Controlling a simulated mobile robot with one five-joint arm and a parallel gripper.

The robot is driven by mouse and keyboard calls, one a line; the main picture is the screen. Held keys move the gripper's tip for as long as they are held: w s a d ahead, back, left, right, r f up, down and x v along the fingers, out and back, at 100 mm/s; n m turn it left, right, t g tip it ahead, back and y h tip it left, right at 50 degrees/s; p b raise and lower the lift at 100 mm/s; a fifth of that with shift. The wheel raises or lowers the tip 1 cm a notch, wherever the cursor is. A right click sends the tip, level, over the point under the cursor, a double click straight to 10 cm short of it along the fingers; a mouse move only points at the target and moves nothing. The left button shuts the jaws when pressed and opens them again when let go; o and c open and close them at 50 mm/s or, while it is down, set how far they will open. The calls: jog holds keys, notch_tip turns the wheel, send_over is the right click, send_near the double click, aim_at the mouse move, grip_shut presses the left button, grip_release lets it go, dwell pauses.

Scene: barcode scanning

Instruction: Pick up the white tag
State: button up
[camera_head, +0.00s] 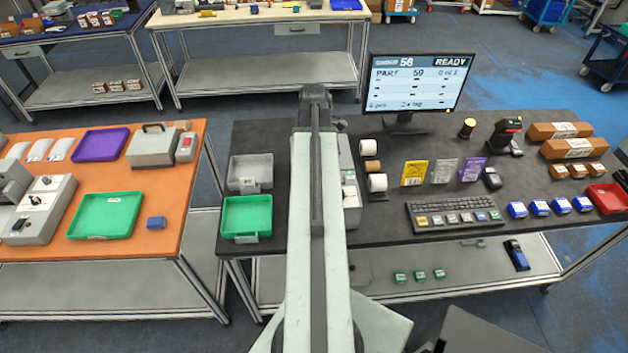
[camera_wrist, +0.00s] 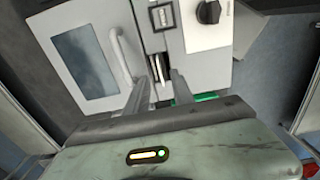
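A small white piece, which looks like the white tag (camera_wrist: 161,62), shows at a slot in the front of a grey machine (camera_wrist: 145,15) in the wrist view. It is small and partly hidden by my fingers. My gripper (camera_wrist: 164,76) is in front of that slot, with its two fingers apart and a gap between them. I cannot tell whether either finger touches the tag. In the head view my own arm hides the gripper and most of the machine (camera_head: 350,190); no tag is clear there.
The machine has a dark window (camera_wrist: 85,60), a handle (camera_wrist: 121,58) and a black knob (camera_wrist: 208,12) close by. On the dark table are label rolls (camera_head: 377,183), a keyboard (camera_head: 455,214), a monitor (camera_head: 415,85), a green tray (camera_head: 247,215) and a scanner (camera_head: 507,132).

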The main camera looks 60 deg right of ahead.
notch_tip(320, 180, down, 4)
jog(key=b, duration=0.3)
jog(key=shift+w+f, duration=0.1)
jog(key=shift+f, duration=0.05)
jog(key=shift+r, duration=0.2)
grip_shut()
